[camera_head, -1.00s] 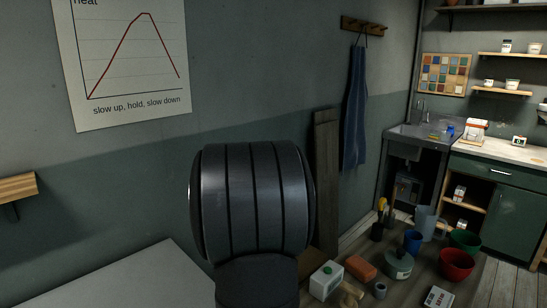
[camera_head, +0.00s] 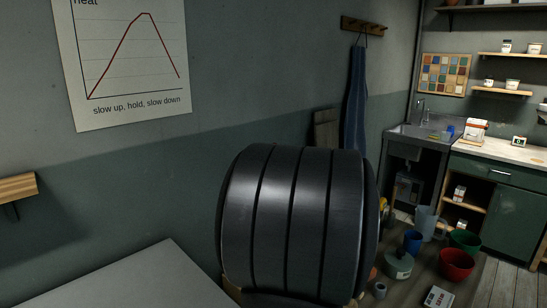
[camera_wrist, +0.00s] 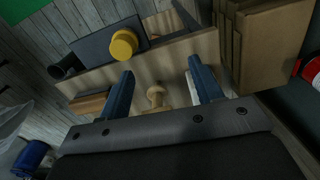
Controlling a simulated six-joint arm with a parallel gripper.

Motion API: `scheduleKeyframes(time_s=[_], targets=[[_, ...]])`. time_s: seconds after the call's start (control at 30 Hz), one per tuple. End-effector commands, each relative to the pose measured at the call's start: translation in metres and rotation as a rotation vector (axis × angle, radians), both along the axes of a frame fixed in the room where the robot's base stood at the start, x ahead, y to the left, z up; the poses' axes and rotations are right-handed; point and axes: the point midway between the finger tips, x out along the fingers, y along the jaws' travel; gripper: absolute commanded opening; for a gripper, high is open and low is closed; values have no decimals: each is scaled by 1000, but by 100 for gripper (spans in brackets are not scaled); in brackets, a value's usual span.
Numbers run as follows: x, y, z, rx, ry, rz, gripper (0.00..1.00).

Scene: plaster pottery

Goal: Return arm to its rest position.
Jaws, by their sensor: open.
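My gripper (camera_wrist: 163,82) shows in the wrist view, its two blue fingers spread wide apart and open. A pale wooden knobbed piece (camera_wrist: 157,98) shows between and beyond the fingers; I see no finger touching it. In the head view the gripper itself is not visible. A large black ribbed part of my arm fills the lower middle there.
The head view shows a blue cup (camera_head: 413,242), a red bowl (camera_head: 457,265), a green bowl (camera_head: 465,241) and a grey pitcher (camera_head: 426,222) at lower right. A pale tabletop (camera_head: 130,280) is bare. The wrist view shows a yellow round thing (camera_wrist: 124,43) and a brown box (camera_wrist: 270,45).

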Motion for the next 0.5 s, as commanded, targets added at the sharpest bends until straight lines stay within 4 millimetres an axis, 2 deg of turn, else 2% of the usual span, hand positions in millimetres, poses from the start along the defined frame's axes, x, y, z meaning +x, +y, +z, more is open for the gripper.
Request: scheduleKeyframes(time_s=[0.2, 0.5], targets=[[-11, -17, 0, 0, 0, -44, 60], [-13, -20, 0, 0, 0, -53, 60]])
